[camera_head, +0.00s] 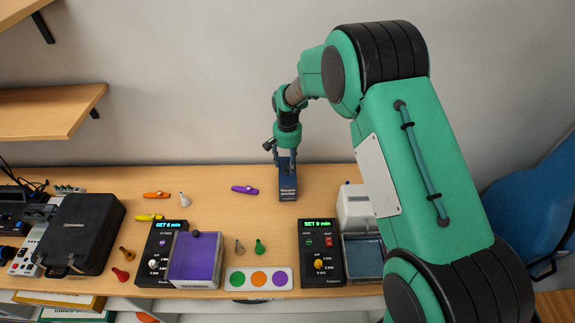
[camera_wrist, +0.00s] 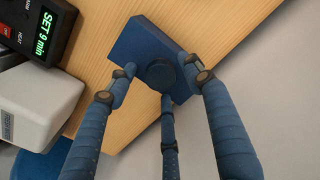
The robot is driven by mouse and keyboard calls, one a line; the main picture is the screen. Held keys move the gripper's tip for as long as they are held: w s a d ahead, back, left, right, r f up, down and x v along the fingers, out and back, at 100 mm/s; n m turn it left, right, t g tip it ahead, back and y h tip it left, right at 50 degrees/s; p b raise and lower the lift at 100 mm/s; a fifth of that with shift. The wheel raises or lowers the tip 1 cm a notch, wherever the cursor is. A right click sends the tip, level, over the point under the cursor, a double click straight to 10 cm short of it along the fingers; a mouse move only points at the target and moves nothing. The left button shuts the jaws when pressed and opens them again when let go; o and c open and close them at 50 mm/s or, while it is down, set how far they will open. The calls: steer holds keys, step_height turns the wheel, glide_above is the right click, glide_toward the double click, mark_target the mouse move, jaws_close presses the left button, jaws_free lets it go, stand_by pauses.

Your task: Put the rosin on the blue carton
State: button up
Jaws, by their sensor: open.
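The blue carton (camera_head: 288,189) stands on the table below my gripper, with pale lettering on its front. It also shows in the wrist view (camera_wrist: 128,47) as a dark blue block. A dark round puck, which looks like the rosin (camera_wrist: 160,75), lies on the carton's top face. In the head view the puck is hidden by my fingers. My gripper (camera_head: 286,161) is open just above the carton. In the wrist view its three fingers (camera_wrist: 162,80) are spread around the puck, with gaps to it; whether any fingertip touches the carton I cannot tell.
A white device (camera_head: 354,206) and a black timer box (camera_head: 320,245) stand right of the carton. A purple-topped box (camera_head: 194,263), another timer box (camera_head: 157,258) and a black case (camera_head: 86,225) are to the left. A purple kazoo (camera_head: 245,190) lies nearby.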

step_height(320, 180, up, 11)
stand_by(0.5)
stand_by(0.6)
step_height(320, 180, up, 13)
steer(key=t, duration=0.1)
glide_above(288, 165)
steer(key=s+d, duration=0.6)
steer(key=s, duration=0.1)
steer(key=s+d+r+t, duration=0.2)
steer(key=s+d+r, duration=0.4)
steer(key=s+r, duration=0.45)
steer(key=s+d+r+n+t, duration=0.1)
steer(key=s+d, duration=0.2)
steer(key=s, duration=0.9)
steer(key=s+d+t, duration=0.1)
steer(key=s+d, duration=0.3)
steer(key=s, duration=0.9)
steer(key=shift+d+r+n+t, duration=0.15)
steer(key=shift+r+n+t, duration=0.15)
steer(key=shift+r+n, duration=0.1)
